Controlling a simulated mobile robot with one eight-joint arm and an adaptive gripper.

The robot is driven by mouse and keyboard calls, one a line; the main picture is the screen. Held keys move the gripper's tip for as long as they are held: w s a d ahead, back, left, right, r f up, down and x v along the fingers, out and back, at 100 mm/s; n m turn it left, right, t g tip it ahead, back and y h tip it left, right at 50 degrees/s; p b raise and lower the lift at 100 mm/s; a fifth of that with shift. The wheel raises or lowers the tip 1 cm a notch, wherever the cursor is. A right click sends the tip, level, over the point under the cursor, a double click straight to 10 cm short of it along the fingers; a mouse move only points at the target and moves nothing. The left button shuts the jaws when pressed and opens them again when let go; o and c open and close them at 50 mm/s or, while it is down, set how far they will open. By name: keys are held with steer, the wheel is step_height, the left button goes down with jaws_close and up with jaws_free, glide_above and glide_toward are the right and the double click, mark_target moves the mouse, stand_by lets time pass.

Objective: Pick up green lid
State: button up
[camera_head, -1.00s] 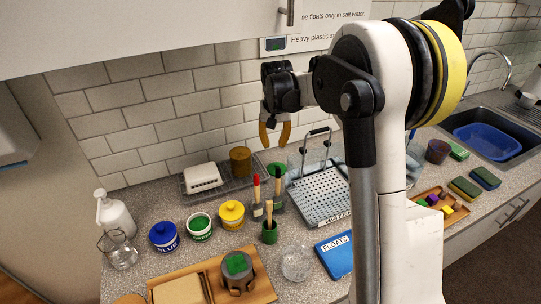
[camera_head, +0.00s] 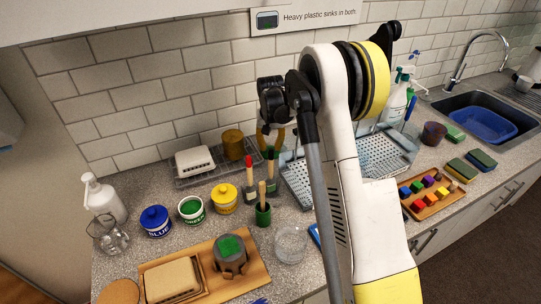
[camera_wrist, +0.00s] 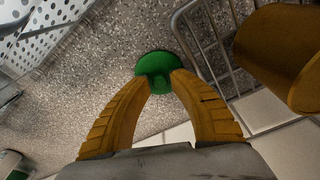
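The green lid (camera_wrist: 157,62) lies on the speckled counter in the wrist view, a round green piece with a raised grip on the side towards me. My gripper (camera_wrist: 162,78) has its two orange-yellow fingers apart, with the tips at the lid's near edge on either side of the raised grip. Whether the tips touch it I cannot tell. In the head view my gripper (camera_head: 271,140) points down behind the brushes, and I cannot make out the lid there. The white GREEN pot (camera_head: 191,210) stands without a lid, green inside.
A wire rack (camera_wrist: 207,52) and a brown cylinder (camera_wrist: 285,50) are close right of my gripper in the wrist view. Upright brushes (camera_head: 250,180) stand in front of it in the head view. The BLUE pot (camera_head: 156,222) and yellow pot (camera_head: 224,199) stand beside the GREEN pot.

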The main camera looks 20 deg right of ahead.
steer(key=shift+w+f, duration=0.1)
steer(key=shift+f, duration=0.55)
steer(key=c, duration=0.5)
steer(key=shift+c, duration=0.2)
steer(key=shift+r, duration=0.15)
